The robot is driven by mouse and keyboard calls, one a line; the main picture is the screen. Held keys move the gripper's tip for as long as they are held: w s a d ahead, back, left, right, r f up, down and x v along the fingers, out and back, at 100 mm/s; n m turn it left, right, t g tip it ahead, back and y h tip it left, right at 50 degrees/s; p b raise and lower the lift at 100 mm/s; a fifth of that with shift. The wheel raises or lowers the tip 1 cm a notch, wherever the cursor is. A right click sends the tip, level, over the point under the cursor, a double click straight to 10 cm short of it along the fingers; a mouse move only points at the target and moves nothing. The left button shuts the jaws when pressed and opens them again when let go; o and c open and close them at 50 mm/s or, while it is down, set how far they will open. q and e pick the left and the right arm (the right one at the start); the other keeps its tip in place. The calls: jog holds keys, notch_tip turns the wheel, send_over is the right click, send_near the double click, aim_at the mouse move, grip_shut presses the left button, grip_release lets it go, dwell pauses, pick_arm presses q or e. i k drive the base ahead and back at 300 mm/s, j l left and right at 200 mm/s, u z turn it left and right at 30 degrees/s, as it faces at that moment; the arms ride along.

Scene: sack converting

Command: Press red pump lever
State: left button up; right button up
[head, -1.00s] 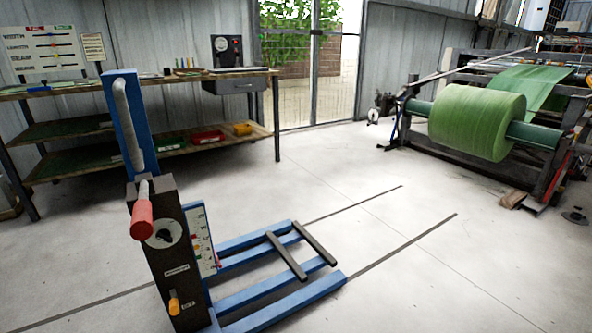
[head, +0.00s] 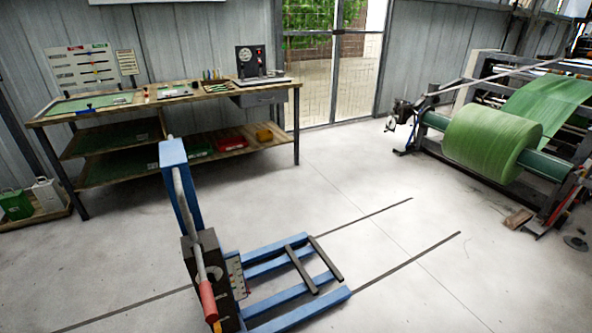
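The red pump lever (head: 208,300) is a red grip at the lower end of a pale grey bar. It hangs in front of the dark pump box (head: 207,245) on the blue lift truck (head: 174,154), near the bottom of the head view. A small yellow knob (head: 216,326) shows just below the red grip at the bottom edge. The grip and bar partly cover the dial on the box. Neither of my grippers is in view, and nothing is seen touching the lever.
The truck's blue forks (head: 300,312) point right over open concrete floor with dark lines. A workbench (head: 150,102) stands behind at the left, with a pallet of bags (head: 45,212) beside it. A machine with a green roll (head: 490,143) stands at the right.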

aim_at(210, 312)
jog(key=u, duration=1)
